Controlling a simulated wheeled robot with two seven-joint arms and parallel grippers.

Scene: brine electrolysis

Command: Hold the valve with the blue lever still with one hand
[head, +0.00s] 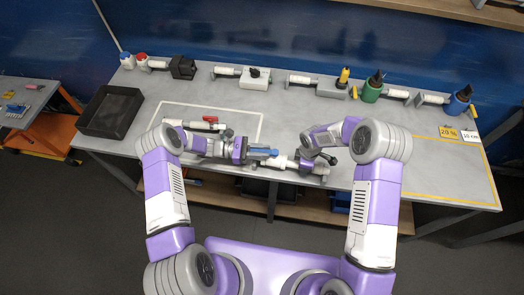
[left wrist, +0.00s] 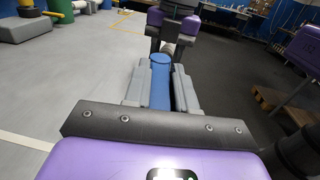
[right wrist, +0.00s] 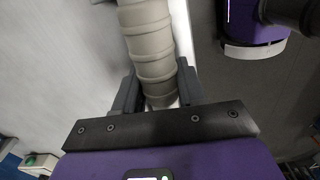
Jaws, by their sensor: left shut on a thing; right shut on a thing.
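The valve with the blue lever lies near the front edge of the table, with its white body (head: 281,161) between my two grippers. The blue lever (head: 263,151) shows beside my left gripper (head: 258,154). In the left wrist view, my left gripper (left wrist: 160,85) is shut with the blue lever (left wrist: 160,78) between its fingers. My right gripper (head: 307,163) is at the right end of the valve. In the right wrist view, my right gripper (right wrist: 156,92) is shut around a beige ribbed pipe part (right wrist: 146,45). The jaws hide part of the valve.
A black tray (head: 112,112) stands at the left. Bottles and pipe fittings line the back. A yellow outlined area (head: 455,175) at the right is clear.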

